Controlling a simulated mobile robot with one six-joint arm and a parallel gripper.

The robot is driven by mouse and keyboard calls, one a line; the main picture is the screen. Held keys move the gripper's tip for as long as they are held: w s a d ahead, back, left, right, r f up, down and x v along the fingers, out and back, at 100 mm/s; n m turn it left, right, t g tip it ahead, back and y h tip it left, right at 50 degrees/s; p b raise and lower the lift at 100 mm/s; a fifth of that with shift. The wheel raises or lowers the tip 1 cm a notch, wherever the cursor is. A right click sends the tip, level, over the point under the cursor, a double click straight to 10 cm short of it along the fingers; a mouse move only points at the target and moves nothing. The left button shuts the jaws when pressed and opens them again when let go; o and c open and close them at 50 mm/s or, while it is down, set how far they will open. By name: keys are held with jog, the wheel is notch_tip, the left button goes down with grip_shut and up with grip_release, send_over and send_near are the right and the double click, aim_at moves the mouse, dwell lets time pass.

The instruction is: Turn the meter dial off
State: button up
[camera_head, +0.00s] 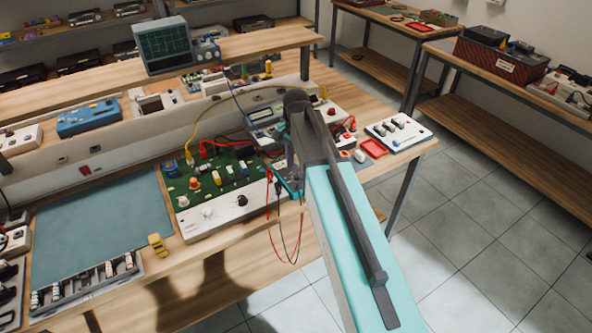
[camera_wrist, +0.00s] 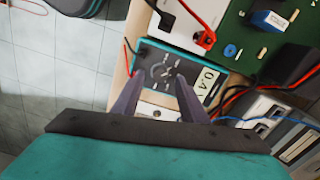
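The meter (camera_wrist: 150,57) is a dark multimeter with a teal rim, lying on the bench near its front edge. Its round dial (camera_wrist: 163,71) and lit display (camera_wrist: 208,78), which seems to read 0.4, show in the wrist view. My gripper (camera_wrist: 158,82) is open, with its two fingers apart over the dial's lower side; nothing is held between them. I cannot tell whether the fingertips touch the meter. In the head view the meter (camera_head: 290,187) is mostly hidden behind my arm, and the fingers are hard to make out.
A green circuit board (camera_head: 222,178) with several parts and cables lies left of the meter. Red and black leads (camera_head: 286,245) hang over the bench edge. A white switch box (camera_head: 398,132) and red tray (camera_head: 373,147) are at right. The tiled floor in front is clear.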

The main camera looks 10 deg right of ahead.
aim_at(296, 177)
jog(key=shift+f, duration=1.3)
jog(key=c, duration=0.9)
jog(key=shift+a, duration=0.2)
grip_shut()
jog(key=shift+d, duration=0.15)
